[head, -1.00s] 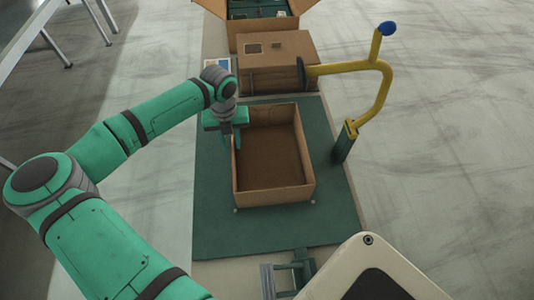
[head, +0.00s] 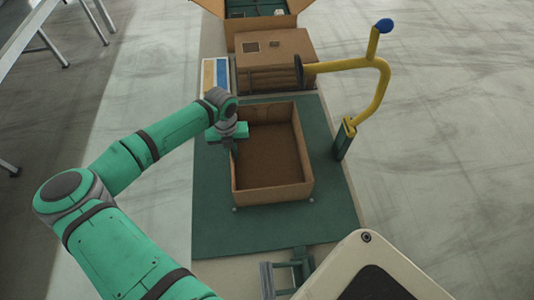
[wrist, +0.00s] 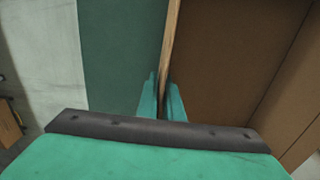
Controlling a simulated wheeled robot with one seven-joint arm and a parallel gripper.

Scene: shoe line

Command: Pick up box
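The box (head: 283,192) is an open, empty brown carton. It sits upright on the dark green mat in the head view. My gripper (head: 235,147) is at the box's left wall, pointing down. In the wrist view the fingers of my gripper (wrist: 162,103) stand close on both sides of the thin wall of the box (wrist: 171,50), one inside and one outside. They look shut on that wall. The fingertips are partly hidden behind the wrist housing and the wall.
A green mat (head: 212,218) lies under the box. A yellow bent post (head: 383,85) with a blue tip stands to the right. A closed carton (head: 290,45) and an open carton (head: 262,27) sit behind. A metal-legged table (head: 43,30) is at far left.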

